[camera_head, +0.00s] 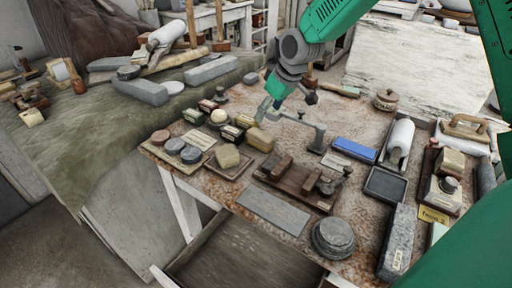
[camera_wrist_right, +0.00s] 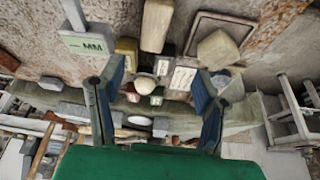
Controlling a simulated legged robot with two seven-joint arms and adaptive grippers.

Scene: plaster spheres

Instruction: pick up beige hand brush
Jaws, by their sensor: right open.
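My right gripper (camera_head: 282,108) hangs over the back middle of the worktable, with its fingers apart. In the right wrist view the two fingers (camera_wrist_right: 155,105) are spread wide with nothing held between them. A plain beige oblong block (camera_head: 260,139) lies below and in front of the gripper; it also shows at the top of the wrist view (camera_wrist_right: 156,24). A flat piece with a wooden handle (camera_head: 465,127) lies at the right of the table. I cannot tell for sure which of these is the beige hand brush. My left gripper is not seen.
A pale ball (camera_head: 218,116) sits among small boxes; it also shows between the fingers (camera_wrist_right: 145,83). A beige block (camera_head: 228,156) rests on a small tray. A metal stand (camera_head: 318,136), blue box (camera_head: 354,149) and stacked grey discs (camera_head: 333,237) crowd the table. An open drawer (camera_head: 240,255) juts out in front.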

